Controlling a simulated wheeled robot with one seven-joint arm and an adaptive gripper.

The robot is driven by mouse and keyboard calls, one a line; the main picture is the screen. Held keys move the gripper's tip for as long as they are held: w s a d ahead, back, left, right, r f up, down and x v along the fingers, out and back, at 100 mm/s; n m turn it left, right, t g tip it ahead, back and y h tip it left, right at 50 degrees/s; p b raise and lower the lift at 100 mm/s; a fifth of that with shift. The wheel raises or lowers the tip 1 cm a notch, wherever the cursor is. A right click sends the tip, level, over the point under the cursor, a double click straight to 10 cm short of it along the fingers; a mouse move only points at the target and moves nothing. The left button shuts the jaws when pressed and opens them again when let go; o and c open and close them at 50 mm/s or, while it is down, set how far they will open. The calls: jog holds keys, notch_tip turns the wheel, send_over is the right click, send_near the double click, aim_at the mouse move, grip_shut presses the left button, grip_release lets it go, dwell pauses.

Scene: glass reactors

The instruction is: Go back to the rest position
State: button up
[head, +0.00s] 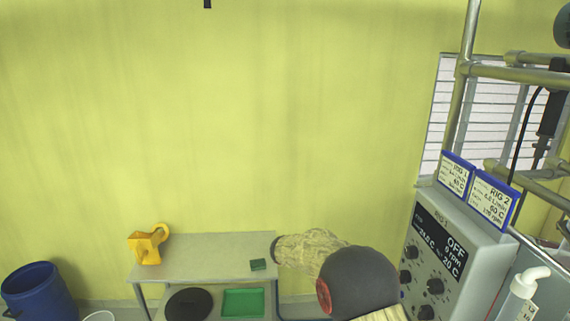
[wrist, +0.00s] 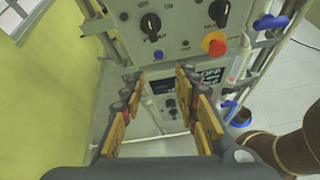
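My gripper (wrist: 160,80) is open in the wrist view. Its two fingers with wood-coloured pads stand apart, and nothing shows between them but the panel and floor behind. A grey control panel (wrist: 185,22) with black knobs and a red stop button (wrist: 214,43) is beyond the fingertips. A lower dark display also shows there. In the head view, part of my arm reaches in at the bottom centre, between the table and the control cabinet; the gripper itself does not show there.
A control cabinet (head: 463,230) reading OFF stands at right, with RIG 1 (head: 456,174) and RIG 2 (head: 491,199) signs and a metal frame (head: 520,74). A blue barrel (head: 38,295) stands left.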

jog(key=s+a+f+m+t+y+b, duration=0.1)
jog(key=s+f+m+y+b, duration=0.3)
jog(key=s+b, duration=0.5)
jog(key=s+a+f+m+t+y+b, duration=0.2)
jog(key=s+f+m+b, duration=0.4)
jog(key=s+b, duration=0.4)
jog(key=s+a+f+m+t+y+b, duration=0.2)
jog(key=s+b, duration=0.7)
jog(key=s, duration=0.9)
notch_tip(320, 180, down, 3)
jog(key=a+m+y, duration=0.2)
jog(key=m+y, duration=0.2)
jog(key=shift+s, duration=0.2)
